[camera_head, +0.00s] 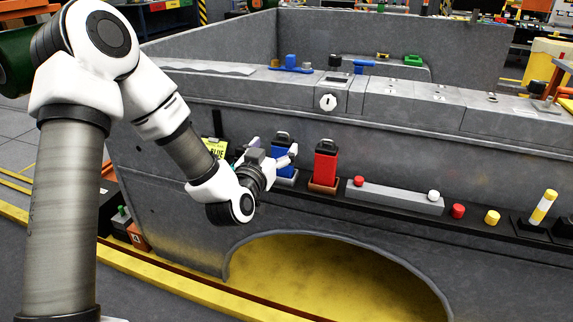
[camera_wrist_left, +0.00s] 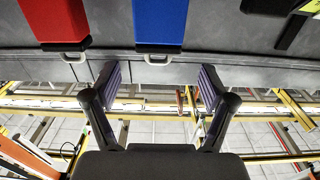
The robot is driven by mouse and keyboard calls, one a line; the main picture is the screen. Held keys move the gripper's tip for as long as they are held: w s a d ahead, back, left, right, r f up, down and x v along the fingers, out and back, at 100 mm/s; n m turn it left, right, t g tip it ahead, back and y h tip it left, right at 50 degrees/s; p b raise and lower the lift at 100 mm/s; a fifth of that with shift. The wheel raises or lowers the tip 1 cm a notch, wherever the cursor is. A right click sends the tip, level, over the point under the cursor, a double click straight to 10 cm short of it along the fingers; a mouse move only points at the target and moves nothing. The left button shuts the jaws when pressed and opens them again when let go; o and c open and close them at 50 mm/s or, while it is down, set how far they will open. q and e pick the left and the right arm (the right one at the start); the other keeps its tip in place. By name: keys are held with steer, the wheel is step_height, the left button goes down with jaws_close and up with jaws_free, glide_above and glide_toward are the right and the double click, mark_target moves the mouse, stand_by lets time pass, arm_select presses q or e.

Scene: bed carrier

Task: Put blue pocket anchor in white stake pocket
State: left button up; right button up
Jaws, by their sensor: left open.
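The blue pocket anchor (camera_head: 285,168) stands upright on the dark shelf along the bed side, partly hidden behind my left gripper (camera_head: 275,153). It has a dark handle on top. In the left wrist view the blue anchor (camera_wrist_left: 158,22) is at the top, with its light handle loop facing the gap between the fingers. My left gripper also shows in that view (camera_wrist_left: 160,87), open and empty, with its fingers short of the anchor. I cannot tell for sure which opening on the bed rail (camera_head: 411,96) is the white stake pocket. My right gripper is not in view.
A red anchor (camera_head: 326,162) stands close beside the blue one. A grey bar (camera_head: 395,197) with red and white knobs, and a yellow-and-white post (camera_head: 543,207), are farther right on the shelf. Blue and green parts (camera_head: 413,60) lie on top of the bed.

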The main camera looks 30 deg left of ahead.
mark_target(282, 137)
arm_select(q)
steer(key=x, duration=0.5)
steer(key=shift+w+f, duration=0.1)
steer(key=shift+w, duration=0.3)
steer(key=shift+s, duration=0.1)
steer(key=shift+c, duration=1)
jaws_close()
steer(key=shift+r, duration=0.2)
